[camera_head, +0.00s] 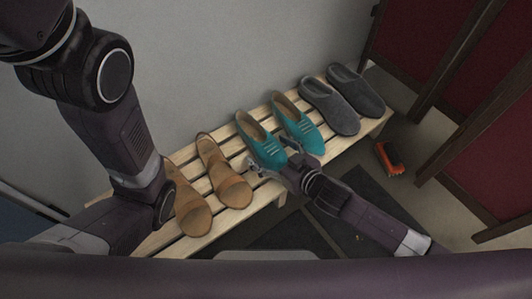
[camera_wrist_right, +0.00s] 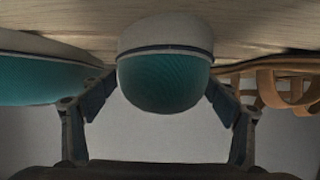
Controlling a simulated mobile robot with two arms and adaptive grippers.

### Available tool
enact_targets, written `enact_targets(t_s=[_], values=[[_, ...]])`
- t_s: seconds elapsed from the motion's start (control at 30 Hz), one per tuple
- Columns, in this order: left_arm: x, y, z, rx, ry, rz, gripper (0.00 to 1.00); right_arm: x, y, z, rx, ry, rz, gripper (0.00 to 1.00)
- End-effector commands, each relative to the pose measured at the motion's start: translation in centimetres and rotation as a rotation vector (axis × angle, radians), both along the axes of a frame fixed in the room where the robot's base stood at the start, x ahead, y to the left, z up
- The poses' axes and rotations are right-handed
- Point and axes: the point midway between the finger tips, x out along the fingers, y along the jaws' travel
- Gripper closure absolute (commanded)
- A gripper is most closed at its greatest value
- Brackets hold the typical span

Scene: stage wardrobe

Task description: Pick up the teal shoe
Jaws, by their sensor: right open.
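A pair of teal shoes stands on the slatted wooden bench. The left teal shoe (camera_head: 262,143) has its toe toward my right gripper (camera_head: 270,167); the other teal shoe (camera_head: 298,124) stands just right of it. In the right wrist view, the rounded teal end with a pale sole (camera_wrist_right: 165,80) shows between the open fingers of my right gripper (camera_wrist_right: 160,100), with gaps on both sides. The other teal shoe (camera_wrist_right: 40,80) is at the left there. My left arm crosses the left of the head view, but its gripper is not visible.
Tan sandals (camera_head: 225,172) stand left of the teal pair on the bench (camera_head: 165,235), and grey slippers (camera_head: 330,105) stand right of it. An orange-red object (camera_head: 388,158) lies on the floor. A wall is behind, and red folding panels (camera_head: 420,45) stand at right.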

Motion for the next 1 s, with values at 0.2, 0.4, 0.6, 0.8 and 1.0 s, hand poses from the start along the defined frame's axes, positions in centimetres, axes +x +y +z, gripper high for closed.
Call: enact_targets(t_s=[0.2,0.4,0.6,0.8,1.0], values=[[-0.06,-0.02,-0.86,0.001,-0.001,0.0,0.0,0.86,0.7,-0.49,-0.001,-0.001,0.0,0.19],[-0.13,-0.03,-0.47,0.001,-0.004,0.0,0.0,0.83,0.7,-0.43,0.0,0.0,0.001,0.19],[-0.14,-0.04,-0.48,0.001,-0.004,0.0,0.0,0.83,0.7,-0.44,0.0,0.0,0.001,0.41],[-0.14,-0.04,-0.49,0.001,-0.004,0.0,0.0,0.82,0.69,-0.45,0.0,0.0,0.001,0.63],[-0.11,-0.04,-0.5,0.001,-0.003,0.0,0.0,0.84,0.73,-0.35,0.002,-0.001,0.001,0.73]])
